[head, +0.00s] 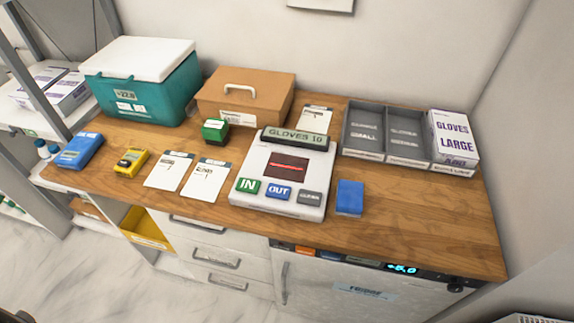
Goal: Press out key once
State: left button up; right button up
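A white keypad device (283,175) stands on the wooden counter, with a display (295,139) reading GLOVES and a number that looks like 10. A red line shows in its dark scanner window (287,166). The blue OUT key (278,192) is in the middle of its front row. The green IN key (248,186) is to its left and a grey key (310,198) to its right. Nothing covers the keys. Neither of my grippers is in the head view.
A blue block (350,198) lies close right of the device. Cards (207,181), a green stamp (215,130) and a yellow gadget (131,162) are to the left. A brown box (245,95), a teal cooler (140,80), grey trays (383,157) and a LARGE gloves box (453,138) stand behind. The counter's front right is clear.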

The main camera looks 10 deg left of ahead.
pick_arm(q)
grip_shut()
jog(key=shift+a, duration=0.1)
dwell(1.1)
